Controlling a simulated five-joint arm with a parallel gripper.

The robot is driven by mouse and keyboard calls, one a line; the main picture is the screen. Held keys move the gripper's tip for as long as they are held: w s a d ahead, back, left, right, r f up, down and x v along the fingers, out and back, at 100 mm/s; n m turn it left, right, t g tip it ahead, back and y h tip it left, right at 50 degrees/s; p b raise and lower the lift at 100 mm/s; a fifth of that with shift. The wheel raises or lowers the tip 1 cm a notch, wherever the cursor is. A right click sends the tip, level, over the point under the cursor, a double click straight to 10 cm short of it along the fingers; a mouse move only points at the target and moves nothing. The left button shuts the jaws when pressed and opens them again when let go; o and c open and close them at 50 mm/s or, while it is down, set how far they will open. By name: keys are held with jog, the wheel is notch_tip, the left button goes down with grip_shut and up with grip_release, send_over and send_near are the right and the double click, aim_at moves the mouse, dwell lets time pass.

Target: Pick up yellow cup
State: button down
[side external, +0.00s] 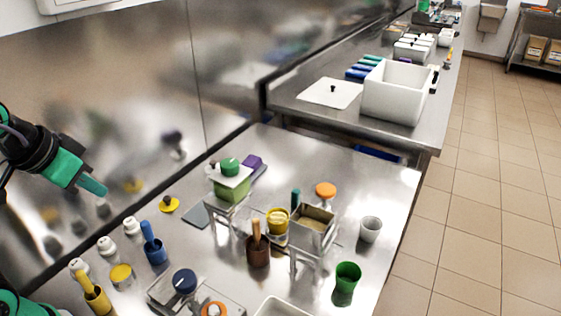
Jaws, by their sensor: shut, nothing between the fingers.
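A small yellow cup (278,221) stands near the middle of the steel table (216,278), beside a metal stand. A taller yellow container (97,299) with a yellow-handled tool in it stands at the lower left, so I cannot tell which of the two the task means. My gripper (98,191) has teal fingers and hangs in the air at the left, in front of the steel wall. It is shut and empty, apart from both yellow containers.
A blue cup (155,251) is at left. Some table at the right edge is bare.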

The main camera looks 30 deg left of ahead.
dwell(0.4)
jog(key=c, duration=0.6)
grip_release()
notch_tip(320, 180, up, 7)
jog(key=w, duration=0.2)
jog(key=w+d+r+g, duration=0.2)
jog(key=w+d, duration=0.3)
jog(key=w, duration=0.4)
jog(key=w+d+r+g, duration=0.2)
jog(key=w+d, duration=0.4)
jog(key=w, duration=0.4)
jog(key=w+d+f+g, duration=0.2)
jog(key=w+d+f, duration=0.4)
jog(key=w+d, duration=0.25)
jog(key=shift+n, duration=0.4)
jog(key=f, duration=1.4)
jog(key=s+f, duration=0.1)
jog(key=f, duration=0.6)
jog(key=shift+d+f, duration=0.15)
jog(key=shift+d, duration=0.25)
